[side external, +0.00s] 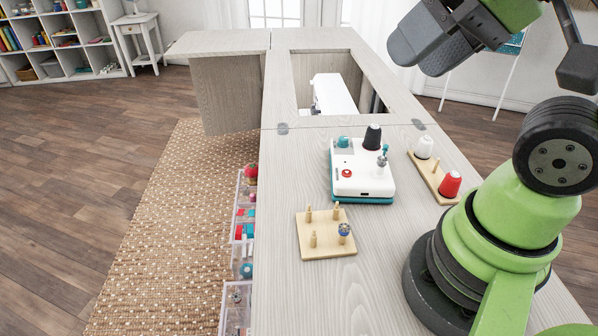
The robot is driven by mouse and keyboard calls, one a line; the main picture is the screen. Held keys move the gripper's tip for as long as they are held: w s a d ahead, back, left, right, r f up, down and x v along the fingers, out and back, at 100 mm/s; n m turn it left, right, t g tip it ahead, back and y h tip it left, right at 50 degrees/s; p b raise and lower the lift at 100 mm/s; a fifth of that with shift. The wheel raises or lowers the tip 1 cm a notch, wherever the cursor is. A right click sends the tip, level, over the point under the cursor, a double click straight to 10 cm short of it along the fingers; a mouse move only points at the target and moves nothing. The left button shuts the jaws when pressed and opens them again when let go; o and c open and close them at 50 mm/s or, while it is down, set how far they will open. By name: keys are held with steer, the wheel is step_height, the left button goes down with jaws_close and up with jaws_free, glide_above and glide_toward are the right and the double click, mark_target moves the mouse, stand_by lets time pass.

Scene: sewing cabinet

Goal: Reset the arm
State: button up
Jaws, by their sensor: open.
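My arm stands at the right of the side external view, its green and black base on the cabinet top. My gripper (425,50), dark grey, is raised high at the top right, partly cut off by the frame's upper edge. It is open, and I see nothing held in it. It is well clear of the cabinet top (350,290) and the things on it.
A white and teal machine (362,182) bears a black spool (373,138). A wooden peg board (322,245) holds a bobbin (344,231). Another board holds white (424,147) and red (450,185) spools. A sewing machine (333,94) sits in the opening. Clear bins (243,235) line the left edge.

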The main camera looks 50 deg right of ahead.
jaws_close()
stand_by(1.8)
steer(key=m+g+y, duration=0.1)
steer(key=m+y, duration=0.4)
steer(key=m, duration=2.6)
glide_above(347, 170)
step_height(347, 170, down, 16)
steer(key=shift+f, duration=4.2)
